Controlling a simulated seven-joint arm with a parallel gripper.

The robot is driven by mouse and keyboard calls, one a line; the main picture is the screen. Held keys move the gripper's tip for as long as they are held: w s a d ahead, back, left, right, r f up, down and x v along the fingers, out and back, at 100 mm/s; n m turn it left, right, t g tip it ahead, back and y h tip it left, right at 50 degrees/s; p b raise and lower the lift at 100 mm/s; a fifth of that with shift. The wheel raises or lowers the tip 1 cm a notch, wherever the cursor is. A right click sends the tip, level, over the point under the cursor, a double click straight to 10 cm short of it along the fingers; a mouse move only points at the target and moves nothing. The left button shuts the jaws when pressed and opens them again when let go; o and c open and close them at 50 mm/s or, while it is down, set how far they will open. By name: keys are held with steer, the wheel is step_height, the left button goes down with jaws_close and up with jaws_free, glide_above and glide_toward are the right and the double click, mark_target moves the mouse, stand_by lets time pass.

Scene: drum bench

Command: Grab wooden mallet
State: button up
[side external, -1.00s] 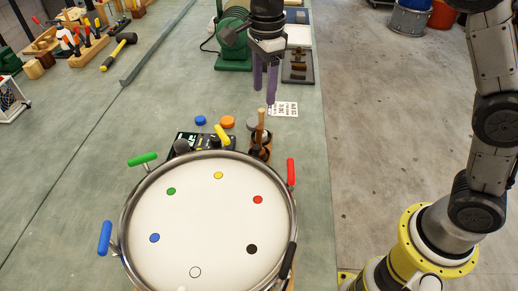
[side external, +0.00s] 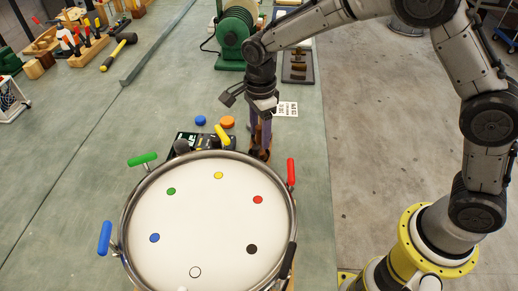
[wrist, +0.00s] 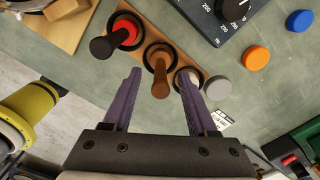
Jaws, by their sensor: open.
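The wooden mallet (wrist: 160,88) stands in the middle hole of a small brown rack (wrist: 139,37), its brown handle pointing up toward the wrist camera. My gripper (wrist: 160,72) is open, with one purple finger on each side of that handle and a visible gap to each. In the side external view, my gripper (side external: 261,140) points down over the rack behind the drum, and its fingers hide most of the mallet.
A mallet with a red head (wrist: 124,31) and dark handle stands left in the rack. A pale-headed one (wrist: 187,76) is partly behind my right finger. The large drum (side external: 210,215) is close in front. An orange disc (side external: 227,122) and a blue disc (side external: 200,120) lie to the left.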

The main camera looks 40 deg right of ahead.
steer(key=shift+f, duration=0.95)
jaws_close()
